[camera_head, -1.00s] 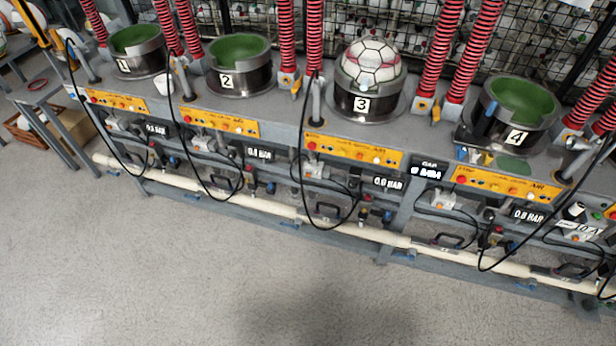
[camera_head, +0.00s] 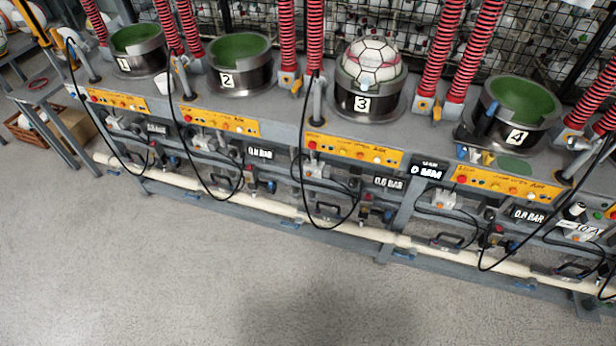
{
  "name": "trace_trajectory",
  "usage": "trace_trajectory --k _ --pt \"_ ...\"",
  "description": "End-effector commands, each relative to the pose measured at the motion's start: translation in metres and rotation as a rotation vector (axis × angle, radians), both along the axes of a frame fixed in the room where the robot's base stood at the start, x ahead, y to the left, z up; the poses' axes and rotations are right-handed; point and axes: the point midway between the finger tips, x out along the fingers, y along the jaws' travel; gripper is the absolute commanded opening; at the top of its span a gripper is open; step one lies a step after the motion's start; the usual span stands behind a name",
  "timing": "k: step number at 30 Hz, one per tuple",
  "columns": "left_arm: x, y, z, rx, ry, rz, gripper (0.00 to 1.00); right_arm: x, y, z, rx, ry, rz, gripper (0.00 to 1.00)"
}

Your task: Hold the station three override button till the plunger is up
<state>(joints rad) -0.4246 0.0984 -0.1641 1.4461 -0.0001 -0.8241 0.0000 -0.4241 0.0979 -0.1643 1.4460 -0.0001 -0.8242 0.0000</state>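Station three is a dark cup (camera_head: 378,102) labelled 3, with a white, red and black patterned ball (camera_head: 371,66) seated in it. Its yellow control panel (camera_head: 353,150) is on the bench front below, with small buttons including a red one at its left end. I cannot tell which button is the override. A display under the panel (camera_head: 389,183) seems to read 0.6 BAR. No plunger can be made out clearly. Neither of my grippers is in view.
Stations one (camera_head: 139,51), two (camera_head: 240,65) and four (camera_head: 511,111) have empty green-lined cups. Black hoses hang in loops before the bench. A pale pipe (camera_head: 330,227) runs low along it. The grey floor (camera_head: 200,290) in front is clear.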

Motion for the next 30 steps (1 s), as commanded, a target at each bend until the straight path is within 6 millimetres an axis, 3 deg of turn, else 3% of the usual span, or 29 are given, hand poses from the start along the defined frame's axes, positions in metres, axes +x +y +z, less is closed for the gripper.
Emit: trace_trajectory --k 3,9,30 --pt "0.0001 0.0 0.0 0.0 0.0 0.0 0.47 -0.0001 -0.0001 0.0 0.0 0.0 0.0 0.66" --pt "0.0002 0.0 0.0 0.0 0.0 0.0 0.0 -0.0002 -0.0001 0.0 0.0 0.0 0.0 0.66" --pt "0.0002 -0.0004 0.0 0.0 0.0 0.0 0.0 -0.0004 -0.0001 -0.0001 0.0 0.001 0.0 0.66"
